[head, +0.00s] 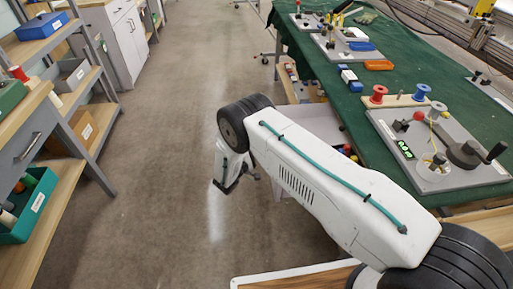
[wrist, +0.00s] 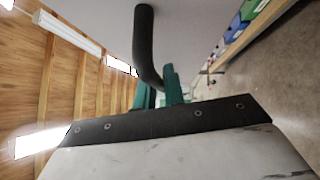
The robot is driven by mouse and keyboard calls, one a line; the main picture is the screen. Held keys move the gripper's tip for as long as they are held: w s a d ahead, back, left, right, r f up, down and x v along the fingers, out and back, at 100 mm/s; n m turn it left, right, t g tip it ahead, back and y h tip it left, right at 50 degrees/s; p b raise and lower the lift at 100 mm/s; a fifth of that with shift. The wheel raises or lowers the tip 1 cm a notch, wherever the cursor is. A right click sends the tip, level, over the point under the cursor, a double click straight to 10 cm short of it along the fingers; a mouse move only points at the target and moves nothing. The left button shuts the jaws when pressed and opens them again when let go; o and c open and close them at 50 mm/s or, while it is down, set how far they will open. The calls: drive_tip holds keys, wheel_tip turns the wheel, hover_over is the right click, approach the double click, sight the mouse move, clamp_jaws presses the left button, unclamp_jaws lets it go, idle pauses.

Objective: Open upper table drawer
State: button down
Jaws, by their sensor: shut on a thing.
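The table drawer (head: 303,119) shows in the head view under the green-covered table, behind my arm. It stands partly out, with a pale inside and small coloured items near its right end. In the wrist view the pale drawer front (wrist: 205,35) carries a dark curved bar handle (wrist: 146,40). My gripper's teal fingers (wrist: 160,80) are shut on the lower end of this handle. In the head view my gripper (head: 255,174) is at the drawer's front, and my arm hides much of the drawer and the handle.
The green table (head: 400,75) holds a grey threading board (head: 445,150), spools (head: 378,95) and trays. An open compartment of small items (head: 292,82) shows farther along. Shelving (head: 75,140) stands at the left. The floor (head: 165,180) between is clear.

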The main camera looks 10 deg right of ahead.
drive_tip(key=shift+s+f, duration=0.1)
drive_tip(key=c, duration=1.5)
unclamp_jaws()
drive_tip(key=v, duration=0.7)
drive_tip(key=shift+s+a, duration=0.2)
drive_tip(key=shift+a, duration=0.05)
